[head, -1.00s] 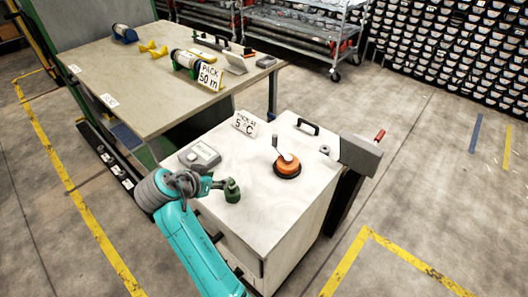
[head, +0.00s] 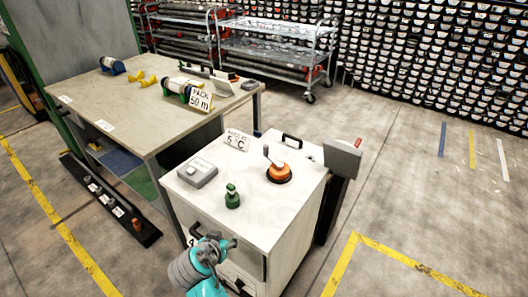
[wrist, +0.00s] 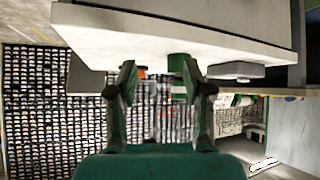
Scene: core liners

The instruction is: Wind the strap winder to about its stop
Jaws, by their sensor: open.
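An orange round crank (head: 279,173) with a dark base and an upright grey lever sits on the white cabinet top (head: 250,215). It looks like the strap winder, though no label confirms this. In the wrist view, a bit of orange (wrist: 143,72) shows beside a finger. My gripper (head: 222,241) is at the cabinet's front edge, well short of the orange crank. Its fingers (wrist: 158,82) are apart with nothing held. A green knobbed object (head: 232,197) stands on the top between my gripper and the crank; its green body (wrist: 179,66) also shows in the wrist view.
A grey box (head: 197,173) and a "5 °C" sign (head: 237,140) stand on the cabinet top. A grey unit with a red handle (head: 342,157) is at its right. A workbench (head: 130,105) stands behind left. Floor to the right is clear.

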